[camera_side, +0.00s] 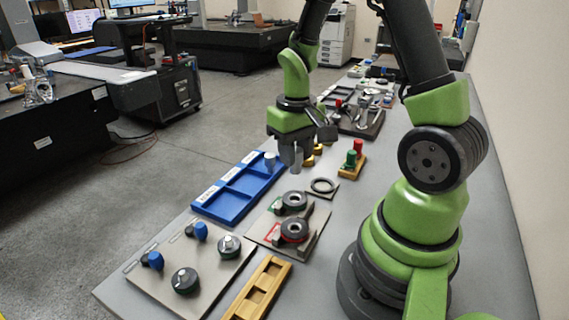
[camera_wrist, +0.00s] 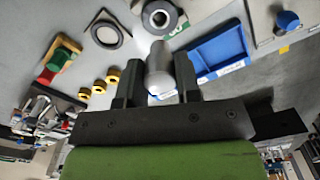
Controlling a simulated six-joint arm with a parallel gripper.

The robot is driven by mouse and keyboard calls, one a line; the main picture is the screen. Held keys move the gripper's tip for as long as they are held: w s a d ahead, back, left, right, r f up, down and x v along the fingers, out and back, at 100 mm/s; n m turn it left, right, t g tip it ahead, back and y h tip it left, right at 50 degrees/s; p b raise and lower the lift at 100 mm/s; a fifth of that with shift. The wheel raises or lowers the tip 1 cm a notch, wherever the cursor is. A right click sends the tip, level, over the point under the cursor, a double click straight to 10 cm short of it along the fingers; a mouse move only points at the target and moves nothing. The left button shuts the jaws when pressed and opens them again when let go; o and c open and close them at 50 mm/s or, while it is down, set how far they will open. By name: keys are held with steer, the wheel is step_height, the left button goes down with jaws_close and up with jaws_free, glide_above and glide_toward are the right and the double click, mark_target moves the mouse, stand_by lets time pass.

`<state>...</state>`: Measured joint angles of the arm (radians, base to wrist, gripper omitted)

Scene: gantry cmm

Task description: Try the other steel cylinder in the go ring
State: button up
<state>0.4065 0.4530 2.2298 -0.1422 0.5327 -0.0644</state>
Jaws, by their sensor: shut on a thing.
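My gripper (camera_side: 291,162) is shut on a steel cylinder (camera_wrist: 158,70), held upright above the table in the side view. In the wrist view the cylinder stands out between the two dark fingers. The go ring (camera_side: 293,201), a dark thick ring with a green mark, sits on a grey plate to the near side of my gripper; it also shows at the top of the wrist view (camera_wrist: 160,16). Another steel cylinder (camera_side: 269,159) stands in the far compartment of the blue tray (camera_side: 222,206), left of my gripper.
A red-marked ring (camera_side: 293,230) sits beside the go ring. A flat dark ring (camera_side: 323,186) lies on the far side. A block with green and red plugs (camera_side: 352,160), brass rings (camera_wrist: 99,87), a gauge plate (camera_side: 215,268) and a wooden tray (camera_side: 262,287) stand around.

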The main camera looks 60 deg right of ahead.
mark_target(295, 172)
steer(key=shift+f, duration=3.05)
steer(key=shift+f, duration=0.4)
steer(key=shift+r, duration=0.15)
stand_by(0.7)
steer(key=shift+r, duration=2.4)
